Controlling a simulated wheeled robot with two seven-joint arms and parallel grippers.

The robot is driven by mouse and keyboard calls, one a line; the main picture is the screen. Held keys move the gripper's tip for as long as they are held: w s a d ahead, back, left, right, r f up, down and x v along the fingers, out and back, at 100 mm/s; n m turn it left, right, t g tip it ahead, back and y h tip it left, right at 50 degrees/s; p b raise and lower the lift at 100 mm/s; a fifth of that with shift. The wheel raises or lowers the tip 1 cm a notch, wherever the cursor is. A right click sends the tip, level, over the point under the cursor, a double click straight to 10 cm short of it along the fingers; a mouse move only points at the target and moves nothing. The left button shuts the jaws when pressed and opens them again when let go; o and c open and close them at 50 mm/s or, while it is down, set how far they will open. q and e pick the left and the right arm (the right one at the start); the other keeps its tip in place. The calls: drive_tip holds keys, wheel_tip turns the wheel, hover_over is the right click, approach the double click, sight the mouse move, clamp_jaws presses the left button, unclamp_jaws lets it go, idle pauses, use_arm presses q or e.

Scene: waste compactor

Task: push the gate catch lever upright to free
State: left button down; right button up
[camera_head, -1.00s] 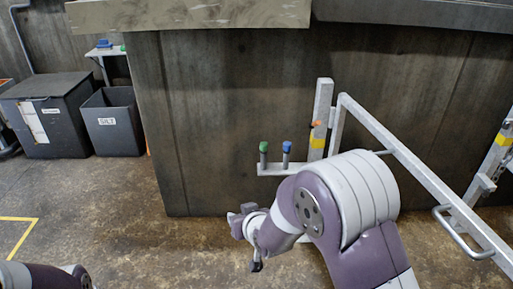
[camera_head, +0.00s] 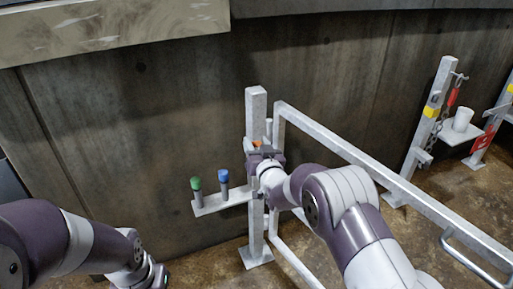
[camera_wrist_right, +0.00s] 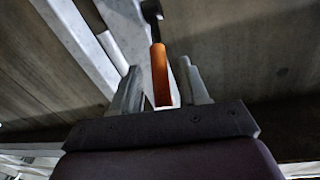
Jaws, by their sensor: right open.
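The gate catch lever has an orange grip. In the right wrist view the orange lever (camera_wrist_right: 160,75) stands between my two open fingers, with its dark pivot end beyond them; I cannot tell whether a finger touches it. In the head view a bit of the orange lever (camera_head: 257,143) shows on the gate post (camera_head: 256,105), mostly hidden by my right gripper (camera_head: 262,148). My right gripper (camera_wrist_right: 160,92) holds nothing. My left gripper (camera_head: 158,280) is at the bottom edge, far from the lever, its fingers unclear.
The white gate (camera_head: 345,150) runs right from the post. A shelf (camera_head: 220,203) left of the post carries a green-topped peg (camera_head: 197,190) and a blue-topped peg (camera_head: 223,182). A second post (camera_head: 435,115) with a chain and a white cup (camera_head: 463,119) stand right. A concrete wall is behind.

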drive_tip(key=shift+w, duration=0.1)
clamp_jaws()
drive_tip(key=r+p, duration=0.1)
drive_tip(key=p, duration=0.1)
drive_tip(key=r+g+p, duration=0.1)
drive_tip(key=p, duration=0.1)
drive_tip(key=shift+w+a+r, duration=0.15)
drive_tip(key=shift+w, duration=0.1)
drive_tip(key=p, duration=0.1)
drive_tip(key=w+g+p, duration=0.1)
drive_tip(key=p, duration=0.1)
drive_tip(key=g+p, duration=0.1)
drive_tip(key=p, duration=0.1)
drive_tip(key=shift+w+a+r+h, duration=0.25)
drive_tip(key=shift+r+h, duration=0.05)
drive_tip(key=shift+r, duration=0.1)
drive_tip(key=shift+w+f+g+p, duration=0.15)
drive_tip(key=shift+f+g+p, duration=0.15)
drive_tip(key=shift+g+p, duration=0.2)
